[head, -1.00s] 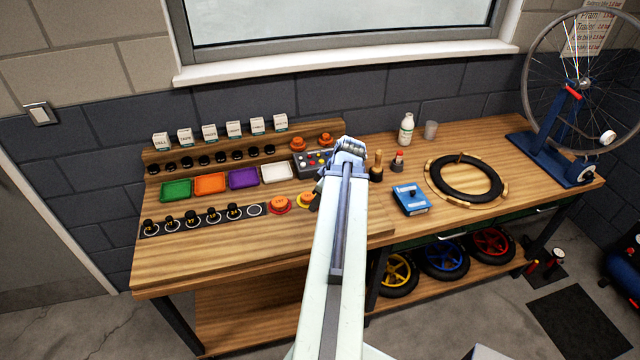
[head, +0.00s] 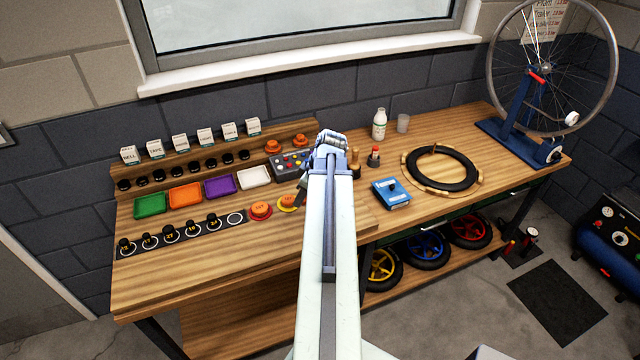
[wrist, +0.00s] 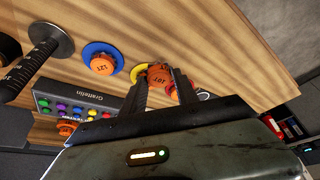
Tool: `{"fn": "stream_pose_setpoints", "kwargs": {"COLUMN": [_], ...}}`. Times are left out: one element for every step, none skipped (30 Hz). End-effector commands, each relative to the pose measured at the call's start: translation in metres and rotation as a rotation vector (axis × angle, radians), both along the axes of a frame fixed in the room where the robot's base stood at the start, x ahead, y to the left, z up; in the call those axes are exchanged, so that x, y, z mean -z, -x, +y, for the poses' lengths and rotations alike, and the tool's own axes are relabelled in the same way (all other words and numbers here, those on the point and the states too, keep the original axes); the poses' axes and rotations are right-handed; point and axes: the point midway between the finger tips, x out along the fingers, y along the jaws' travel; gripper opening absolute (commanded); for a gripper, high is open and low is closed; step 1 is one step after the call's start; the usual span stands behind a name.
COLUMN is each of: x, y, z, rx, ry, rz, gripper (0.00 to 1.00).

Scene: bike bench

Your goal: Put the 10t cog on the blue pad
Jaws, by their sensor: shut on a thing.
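My gripper (wrist: 160,92) is shut on an orange cog marked 10T (wrist: 159,74). It holds the cog at the yellow pad (wrist: 138,71); I cannot tell whether the cog touches the pad. The yellow pad also shows in the head view (head: 284,208), just left of my arm. The blue pad (wrist: 88,50) lies beside the yellow one in the wrist view and bears an orange cog marked 12T (wrist: 103,65). My arm hides the blue pad in the head view.
Another orange cog on a red pad (head: 261,211) stands left of the yellow pad. A button box (head: 290,165) lies behind the pads. A black-handled tool (wrist: 40,65) stands near the blue pad. The front of the bench (head: 220,275) is bare.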

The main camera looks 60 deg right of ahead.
Motion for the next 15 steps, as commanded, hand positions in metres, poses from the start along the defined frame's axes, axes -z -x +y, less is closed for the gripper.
{"fn": "stream_pose_setpoints", "kwargs": {"x": [0.002, 0.002, 0.003, 0.003, 0.004, 0.005, 0.005, 0.006, 0.007, 0.008, 0.008, 0.009, 0.009, 0.01, 0.01], "y": [-0.003, -0.004, -0.005, -0.006, -0.006, -0.007, -0.008, -0.008, -0.009, -0.009, -0.01, -0.01, -0.01, -0.01, -0.011], "z": [-0.01, -0.014, -0.02, -0.024, -0.03, -0.037, -0.043, -0.05, -0.059, -0.066, -0.073, -0.082, -0.088, -0.092, -0.096], "rx": [-0.002, -0.003, -0.004, -0.006, -0.007, -0.007, -0.008, -0.009, -0.009, -0.009, -0.009, -0.008, -0.009, -0.009, -0.011], "ry": [0.0, 0.0, 0.0, -0.001, 0.0, -0.001, -0.001, -0.001, -0.001, -0.001, -0.001, -0.001, -0.001, -0.001, 0.0], "rz": [0.0, 0.0, 0.0, 0.0, 0.0, 0.0, 0.0, 0.0, 0.0, 0.0, 0.0, 0.0, 0.0, 0.0, 0.0], "gripper": [0.0, 0.0, 0.0, 0.0, 0.0, 0.0, 0.0, 0.0, 0.0, 0.0, 0.0, 0.0, 0.0, 0.0, 0.0]}}
